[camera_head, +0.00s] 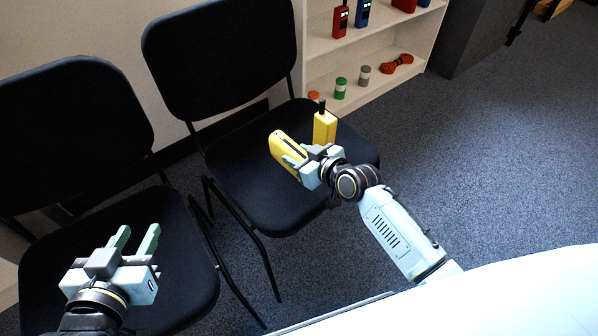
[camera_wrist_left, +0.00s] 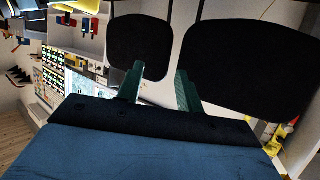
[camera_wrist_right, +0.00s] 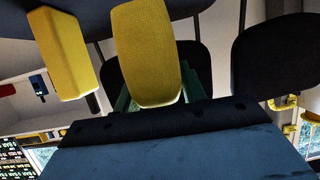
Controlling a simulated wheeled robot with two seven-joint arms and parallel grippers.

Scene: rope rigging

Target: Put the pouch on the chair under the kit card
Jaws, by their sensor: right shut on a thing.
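A yellow pouch (camera_head: 283,147) with rounded ends is held in my right gripper (camera_head: 292,160), over the seat of the right chair (camera_head: 245,190). In the right wrist view the pouch (camera_wrist_right: 147,50) stands between the fingers. I cannot tell if it touches the seat. My left gripper (camera_head: 135,238) is open and empty over the left chair's seat (camera_head: 185,270); its spread fingers also show in the left wrist view (camera_wrist_left: 158,88). I cannot make out the kit card in any view.
A yellow radio (camera_head: 325,127) with a black antenna stands upright on the right chair, close beside the pouch. Carpet (camera_head: 490,150) to the right is clear.

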